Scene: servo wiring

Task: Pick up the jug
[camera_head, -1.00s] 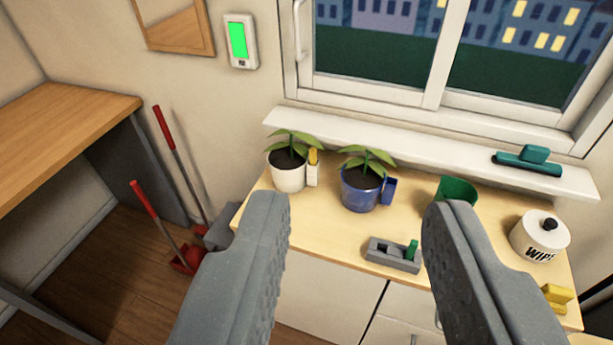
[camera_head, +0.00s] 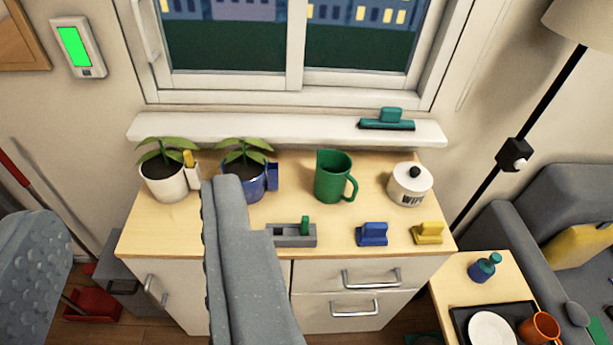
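The green jug (camera_head: 332,178) stands upright on the wooden cabinet top (camera_head: 170,233), below the window, with its handle on the right. My gripper (camera_head: 135,235) is open and empty. Its right finger rises in front of the cabinet, left of the jug, and covers part of the blue pot. Its left finger is at the left picture edge. The gripper is apart from the jug, and the whole jug is visible.
A white plant pot (camera_head: 165,185) and a blue plant pot (camera_head: 243,190) stand left of the jug. A white wipes tub (camera_head: 409,190) is on its right. A grey holder (camera_head: 292,238), blue block (camera_head: 371,235) and yellow block (camera_head: 428,234) lie in front. A lamp stands right.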

